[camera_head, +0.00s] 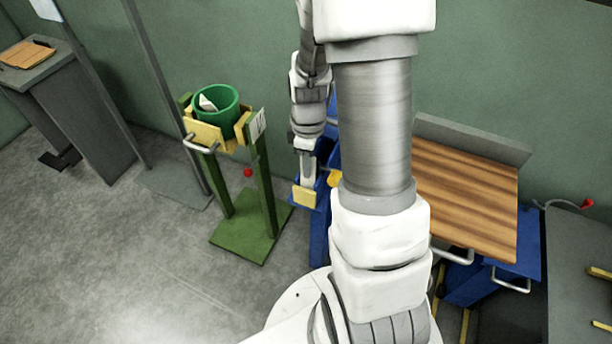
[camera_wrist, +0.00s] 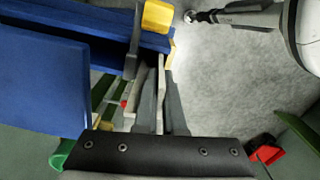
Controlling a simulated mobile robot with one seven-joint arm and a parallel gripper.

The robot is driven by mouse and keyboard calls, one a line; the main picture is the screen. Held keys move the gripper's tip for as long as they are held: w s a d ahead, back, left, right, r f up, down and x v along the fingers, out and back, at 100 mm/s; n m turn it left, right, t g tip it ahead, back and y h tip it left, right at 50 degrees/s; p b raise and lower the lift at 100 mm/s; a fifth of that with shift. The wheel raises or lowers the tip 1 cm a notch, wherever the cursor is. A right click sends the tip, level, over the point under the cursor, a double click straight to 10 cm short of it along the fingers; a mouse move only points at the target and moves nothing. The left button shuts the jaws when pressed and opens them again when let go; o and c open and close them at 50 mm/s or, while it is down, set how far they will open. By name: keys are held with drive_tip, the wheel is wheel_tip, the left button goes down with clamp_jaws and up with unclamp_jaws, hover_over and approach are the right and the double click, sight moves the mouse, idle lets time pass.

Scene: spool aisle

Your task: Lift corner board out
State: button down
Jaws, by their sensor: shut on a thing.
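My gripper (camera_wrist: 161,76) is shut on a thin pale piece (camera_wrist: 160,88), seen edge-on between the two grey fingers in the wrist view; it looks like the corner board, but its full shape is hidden. In the head view my gripper (camera_head: 308,168) points down, left of my large arm link, with a tan, block-like end (camera_head: 304,197) at its lower tip. I cannot tell whether that end belongs to the held piece. A blue bin (camera_wrist: 40,75) is close on the left of the fingers in the wrist view, with a yellow part (camera_wrist: 157,15) beyond them.
A green bucket (camera_head: 228,97) with a white piece (camera_head: 207,103) inside sits on a green stand (camera_head: 250,237) left of my gripper. A wooden-topped bench (camera_head: 465,190) stands at right, a grey cabinet (camera_head: 85,125) at far left. Open floor lies at lower left.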

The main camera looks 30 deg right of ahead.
drive_tip(key=shift+r+p, duration=4.35)
drive_tip(key=shift+r, duration=1.65)
